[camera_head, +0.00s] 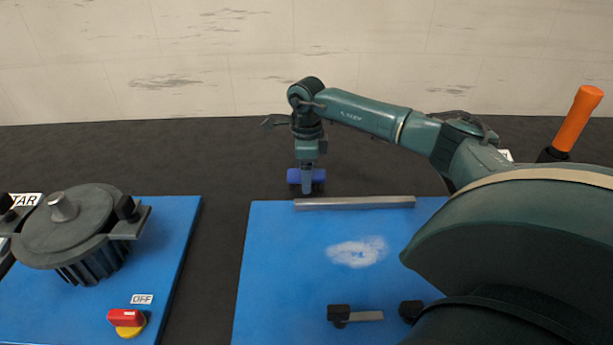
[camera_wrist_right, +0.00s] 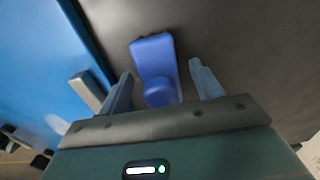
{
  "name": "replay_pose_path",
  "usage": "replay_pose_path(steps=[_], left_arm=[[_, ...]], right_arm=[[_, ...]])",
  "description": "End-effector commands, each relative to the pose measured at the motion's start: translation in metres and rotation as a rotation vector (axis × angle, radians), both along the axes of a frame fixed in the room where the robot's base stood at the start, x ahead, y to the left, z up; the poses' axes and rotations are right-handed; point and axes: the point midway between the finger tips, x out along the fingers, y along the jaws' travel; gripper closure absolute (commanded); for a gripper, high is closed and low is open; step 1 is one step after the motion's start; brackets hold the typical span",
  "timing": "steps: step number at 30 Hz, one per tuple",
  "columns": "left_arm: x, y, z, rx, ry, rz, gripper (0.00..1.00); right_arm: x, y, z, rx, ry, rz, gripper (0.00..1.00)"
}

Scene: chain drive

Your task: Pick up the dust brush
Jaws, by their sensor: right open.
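The dust brush appears to be the blue block-like thing (camera_head: 319,176) on the dark surface just behind the right-hand blue plate; its bristles cannot be made out. My right gripper (camera_head: 307,189) points down at it and hides its middle in the head view. In the right wrist view the blue brush (camera_wrist_right: 154,58) lies between the two fingers of my open gripper (camera_wrist_right: 162,70), with a gap visible on each side. My left gripper is not in view.
A blue plate (camera_head: 290,275) with a whitish dust patch (camera_head: 357,251) and a grey metal bar (camera_head: 355,203) lies in front. A motor (camera_head: 75,230) and a red-and-yellow switch (camera_head: 127,321) sit on the left plate. An orange handle (camera_head: 577,118) stands at the far right.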

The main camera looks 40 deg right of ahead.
Motion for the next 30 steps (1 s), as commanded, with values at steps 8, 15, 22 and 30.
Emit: replay_pose_path(steps=[8,15,22,30], left_arm=[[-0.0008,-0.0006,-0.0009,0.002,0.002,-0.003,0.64],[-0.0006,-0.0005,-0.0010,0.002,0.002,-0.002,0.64],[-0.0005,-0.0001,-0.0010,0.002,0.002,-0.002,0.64],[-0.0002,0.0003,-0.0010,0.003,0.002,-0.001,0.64]], right_arm=[[0.0001,0.0004,-0.0087,0.000,0.000,0.001,0.35],[0.0001,0.0004,-0.0084,0.000,0.000,0.001,0.50],[0.0001,0.0004,-0.0082,0.000,0.000,0.001,0.69],[0.0003,0.0003,-0.0078,0.001,-0.001,0.001,0.85]])
